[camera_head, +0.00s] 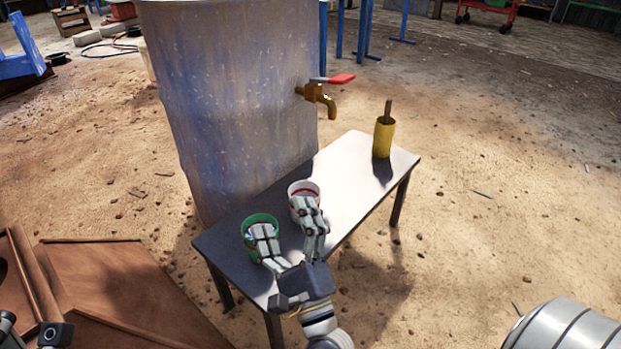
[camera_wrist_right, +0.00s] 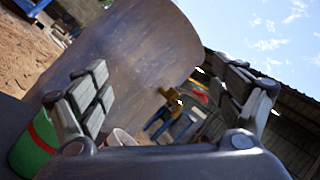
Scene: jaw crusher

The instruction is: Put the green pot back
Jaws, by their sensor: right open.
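The green pot (camera_head: 247,239) stands on the small table's near-left end, partly covered by a finger of my right gripper (camera_head: 285,218). In the right wrist view the green pot (camera_wrist_right: 34,146), with a red band, is at the lower left, outside the left-hand finger. My right gripper is open, its fingers spread, with nothing held; they also show in the wrist view (camera_wrist_right: 165,85). A white pot with a red band (camera_head: 303,187) stands close by, behind the other finger. Part of my left gripper (camera_head: 35,335) shows at the bottom left corner; its fingers cannot be made out.
The table (camera_head: 345,165) has a yellow cup (camera_head: 384,137) with a stick in it at its far right end. A large metal barrel (camera_head: 235,90) with a brass tap (camera_head: 318,96) and red handle stands behind. The table's middle is clear. Brown panels (camera_head: 110,285) lie at lower left.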

